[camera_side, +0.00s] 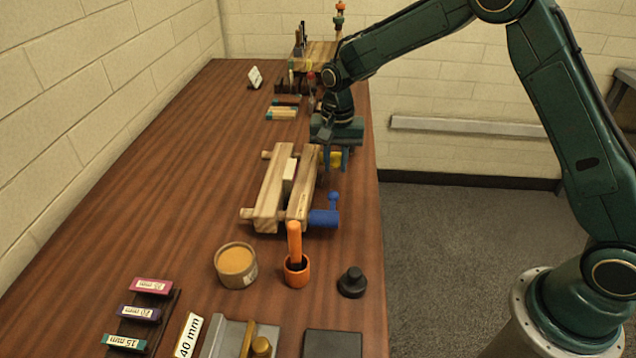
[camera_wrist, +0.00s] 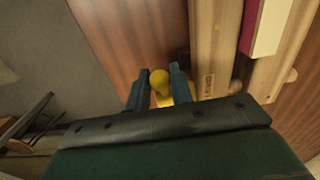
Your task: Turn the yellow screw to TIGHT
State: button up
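A wooden clamp with two long jaws (camera_side: 271,200) lies on the bench, its jaws apart around a pale block (camera_side: 290,172). The yellow screw (camera_side: 336,160) is at its far end on the right side, and a blue screw (camera_side: 324,217) with a raised handle is at its near end. My gripper (camera_side: 335,162) points down over the yellow screw, with one finger on each side. In the wrist view the yellow knob (camera_wrist: 160,79) shows between the fingertips (camera_wrist: 160,72). I cannot tell whether both fingers press on it. The lettering on the jaw is too small to read.
Nearer stand an orange cup (camera_side: 297,271) with an orange stick, a round tub (camera_side: 236,264) and a black knob (camera_side: 352,283). Labelled blocks (camera_side: 139,313) lie front left. A wooden rack (camera_side: 318,54) stands at the far end. Bench left of the clamp is clear.

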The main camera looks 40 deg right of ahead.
jog(key=shift+c, duration=1.2)
jog(key=shift+w+d+r, duration=0.25)
jog(key=shift+w+r, duration=0.05)
jog(key=shift+r, duration=0.25)
jog(key=shift+w+d+r, duration=0.25)
jog(key=shift+r, duration=0.05)
jog(key=shift+w+d+r, duration=0.15)
jog(key=shift+d+r, duration=0.05)
jog(key=o, duration=0.6)
jog(key=shift+o, duration=0.2)
